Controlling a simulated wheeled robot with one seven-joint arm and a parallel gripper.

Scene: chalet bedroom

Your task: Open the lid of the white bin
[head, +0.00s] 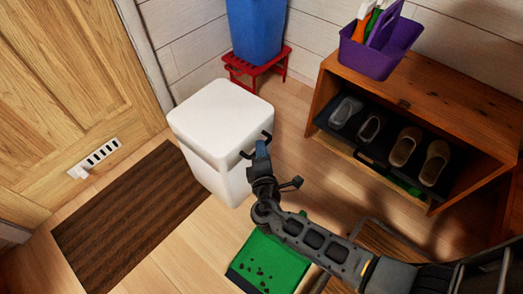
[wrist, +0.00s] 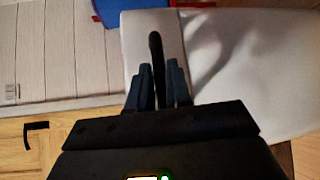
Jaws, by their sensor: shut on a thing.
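The white bin (head: 217,150) stands on the wooden floor, left of the middle in the head view. Its white lid (head: 220,112) lies flat and looks closed. A black handle (head: 246,154) sticks out from the lid's right-hand side. My gripper (head: 261,150) reaches the handle from the lower right. In the wrist view the black handle (wrist: 156,50) stands between the two fingers of my gripper (wrist: 158,82), which are shut on it. White bin surfaces (wrist: 235,70) fill much of that view. The inside of the bin is hidden.
A blue container (head: 255,30) stands on a red stool (head: 262,66) behind the bin. A wooden shoe cabinet (head: 450,80) with a purple caddy (head: 375,50) is at the right. A brown mat (head: 125,215) lies at the left; a green dustpan (head: 268,262) lies in front.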

